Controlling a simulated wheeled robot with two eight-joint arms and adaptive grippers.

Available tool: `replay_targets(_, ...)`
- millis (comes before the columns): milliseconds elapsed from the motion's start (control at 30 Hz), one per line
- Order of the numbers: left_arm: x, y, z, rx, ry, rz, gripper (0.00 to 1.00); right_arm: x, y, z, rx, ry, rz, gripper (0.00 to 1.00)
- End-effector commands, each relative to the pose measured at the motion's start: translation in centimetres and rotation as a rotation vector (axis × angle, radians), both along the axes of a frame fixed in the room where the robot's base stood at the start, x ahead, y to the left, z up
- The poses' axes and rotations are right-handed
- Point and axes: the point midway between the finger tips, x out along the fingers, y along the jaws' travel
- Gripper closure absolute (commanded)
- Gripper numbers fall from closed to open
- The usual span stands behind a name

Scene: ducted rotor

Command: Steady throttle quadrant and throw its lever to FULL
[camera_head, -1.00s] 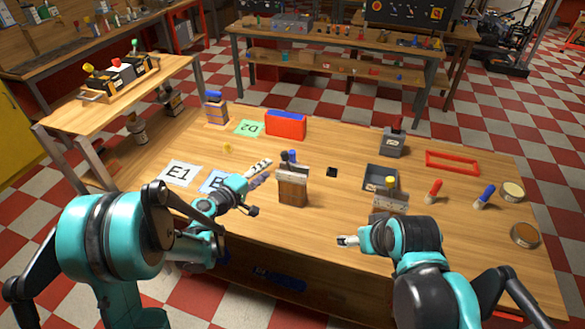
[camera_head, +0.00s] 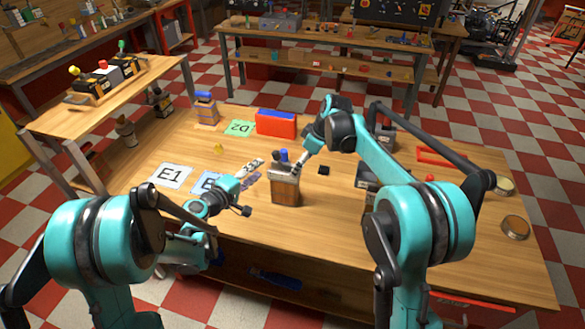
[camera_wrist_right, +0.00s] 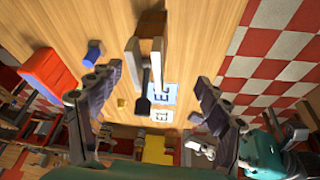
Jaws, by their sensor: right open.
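The throttle quadrant (camera_head: 285,188), a wooden block with a grey metal top, stands upright on the table. My left gripper (camera_head: 249,188) is open and empty, low over the table just left of the quadrant. Lever markings cannot be read.
A red box (camera_head: 276,124) stands behind the quadrant, and a blue peg (camera_wrist_right: 95,51) lies between them. Cards E1 (camera_head: 170,176) and D2 (camera_head: 240,128) lie flat on the left. My right arm covers much of the table's right side.

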Motion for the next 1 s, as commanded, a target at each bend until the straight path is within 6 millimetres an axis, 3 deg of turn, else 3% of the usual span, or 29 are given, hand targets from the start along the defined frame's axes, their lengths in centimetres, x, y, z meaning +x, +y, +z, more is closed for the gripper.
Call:
replay_targets(100, 0.0, 0.0, 0.0, 0.0, 0.0, 0.0, 0.66, 2.5, 1.3, -2.8, 0.008, 0.007, 0.098, 0.23)
replay_targets(300, 0.0, 0.0, 0.0, 0.0, 0.0, 0.0, 0.66, 4.4, 2.6, -6.0, 0.02, 0.012, 0.208, 0.23)
replay_targets(567, 0.0, 0.0, 0.0, 0.0, 0.0, 0.0, 0.66, 5.1, 3.6, -8.3, 0.024, 0.012, 0.245, 0.23)
replay_targets(1000, 0.0, 0.0, 0.0, 0.0, 0.0, 0.0, 0.66, 5.7, 5.7, -13.7, 0.023, 0.011, 0.242, 0.23)
